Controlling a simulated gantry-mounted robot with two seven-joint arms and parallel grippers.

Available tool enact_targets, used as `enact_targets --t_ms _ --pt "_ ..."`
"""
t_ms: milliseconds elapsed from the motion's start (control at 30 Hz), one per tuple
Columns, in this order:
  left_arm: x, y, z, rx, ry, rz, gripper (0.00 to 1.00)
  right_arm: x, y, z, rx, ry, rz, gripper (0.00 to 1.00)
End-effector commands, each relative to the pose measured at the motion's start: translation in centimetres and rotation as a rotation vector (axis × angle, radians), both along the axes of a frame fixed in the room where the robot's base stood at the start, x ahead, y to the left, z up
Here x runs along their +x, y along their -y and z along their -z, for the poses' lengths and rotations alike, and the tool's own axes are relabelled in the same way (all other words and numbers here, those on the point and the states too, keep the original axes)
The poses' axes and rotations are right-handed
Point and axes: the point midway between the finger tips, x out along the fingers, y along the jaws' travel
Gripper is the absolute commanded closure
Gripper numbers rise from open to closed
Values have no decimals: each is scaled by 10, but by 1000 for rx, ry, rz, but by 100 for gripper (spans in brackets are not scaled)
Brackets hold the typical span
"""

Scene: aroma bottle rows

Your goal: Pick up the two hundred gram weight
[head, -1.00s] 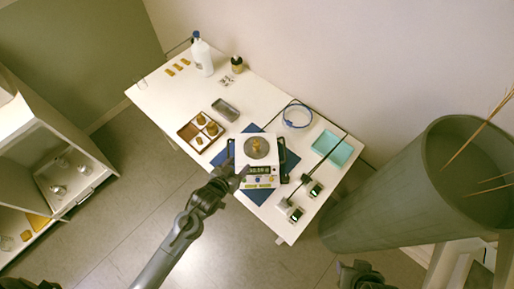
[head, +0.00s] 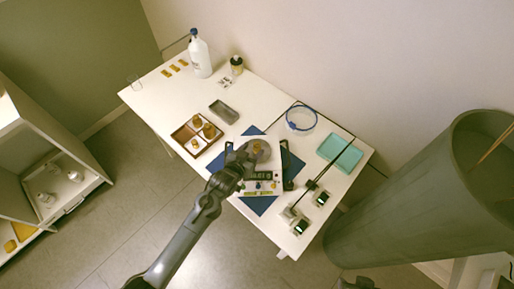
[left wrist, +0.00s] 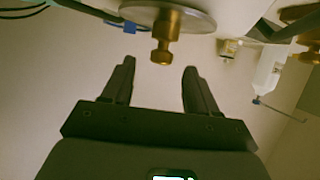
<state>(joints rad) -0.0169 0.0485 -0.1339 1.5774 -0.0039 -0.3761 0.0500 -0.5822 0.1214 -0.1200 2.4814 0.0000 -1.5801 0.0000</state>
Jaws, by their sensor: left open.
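A brass weight (head: 257,147) stands on the round pan of the white scale (head: 262,187), partly hidden by my gripper; no mark on it can be read. A wooden compartment box (head: 186,134) to the left holds several more brass weights (head: 208,130). My left gripper (head: 246,157) is at the near left edge of the pan. In the left wrist view, which appears upside down, its open fingers (left wrist: 160,68) point at the brass weight (left wrist: 164,38), whose knob is between or just beyond the tips. Nothing is held. My right gripper is not in view.
The scale is on a blue mat (head: 261,205) with dark handles beside it. A grey tray (head: 224,111), a blue cable coil (head: 301,117), a teal tray (head: 340,152) and small devices (head: 300,226) surround it. A white bottle (head: 200,54) stands at the back left.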

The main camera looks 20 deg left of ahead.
Motion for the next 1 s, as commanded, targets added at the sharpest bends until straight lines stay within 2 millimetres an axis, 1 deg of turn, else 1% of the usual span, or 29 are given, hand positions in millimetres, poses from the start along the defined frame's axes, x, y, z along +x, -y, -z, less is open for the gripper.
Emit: enact_targets --t_ms 133,333,500,800,867,1000 --pt "8 1 5 0 0 0 41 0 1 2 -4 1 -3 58" --pt "29 2 20 0 0 0 41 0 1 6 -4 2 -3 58" --pt "43 4 25 0 0 0 41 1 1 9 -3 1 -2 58" --pt "46 4 26 0 0 0 41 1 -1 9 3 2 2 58" --pt "46 4 26 0 0 0 49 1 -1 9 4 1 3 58" --pt "45 4 26 0 0 0 71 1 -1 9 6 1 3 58"
